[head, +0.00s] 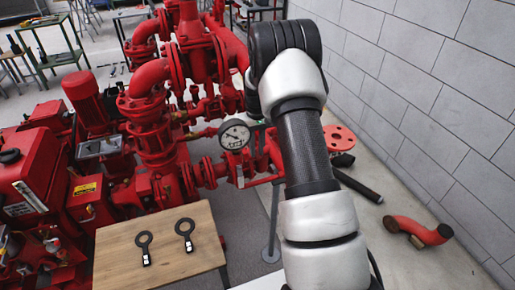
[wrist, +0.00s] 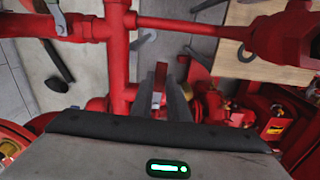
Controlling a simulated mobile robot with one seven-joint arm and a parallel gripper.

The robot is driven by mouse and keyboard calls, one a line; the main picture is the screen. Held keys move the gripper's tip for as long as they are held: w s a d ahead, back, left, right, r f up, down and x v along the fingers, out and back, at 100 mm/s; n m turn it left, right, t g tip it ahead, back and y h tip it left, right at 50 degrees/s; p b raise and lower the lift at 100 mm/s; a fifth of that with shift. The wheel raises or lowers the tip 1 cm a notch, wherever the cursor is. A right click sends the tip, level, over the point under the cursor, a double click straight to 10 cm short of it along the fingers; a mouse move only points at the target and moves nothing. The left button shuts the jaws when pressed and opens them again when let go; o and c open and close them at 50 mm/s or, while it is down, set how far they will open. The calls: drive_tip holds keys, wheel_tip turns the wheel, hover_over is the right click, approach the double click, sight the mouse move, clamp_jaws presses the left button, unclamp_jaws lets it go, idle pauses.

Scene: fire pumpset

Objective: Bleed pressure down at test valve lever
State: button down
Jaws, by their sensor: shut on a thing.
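The red test valve lever (wrist: 160,76) stands out from the red pipework in the middle of the wrist view. My gripper (wrist: 162,88) is shut on it, with one dark finger on each side. The grip covers part of the lever. In the head view my arm reaches over the pumpset and hides most of the gripper and lever. A round white pressure gauge (head: 234,135) faces the head camera just left of my arm. Its dial is too small to read.
A wooden table (head: 120,240) with two dark ring-ended tools (head: 145,245) stands at the front left. Red pump pipework (head: 155,130) crowds the left and middle. A grey block wall (head: 430,100) bounds the right. A red pipe elbow (head: 418,230) lies on the floor there.

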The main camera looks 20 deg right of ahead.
drive_tip(key=shift+w+a+m, duration=0.1)
drive_tip(key=shift+a+m, duration=0.55)
drive_tip(key=shift+m, duration=0.55)
drive_tip(key=c, duration=1.7)
unclamp_jaws()
wheel_tip(320, 180, up, 18)
drive_tip(key=shift+f+p, duration=0.25)
drive_tip(key=shift+p, duration=0.2)
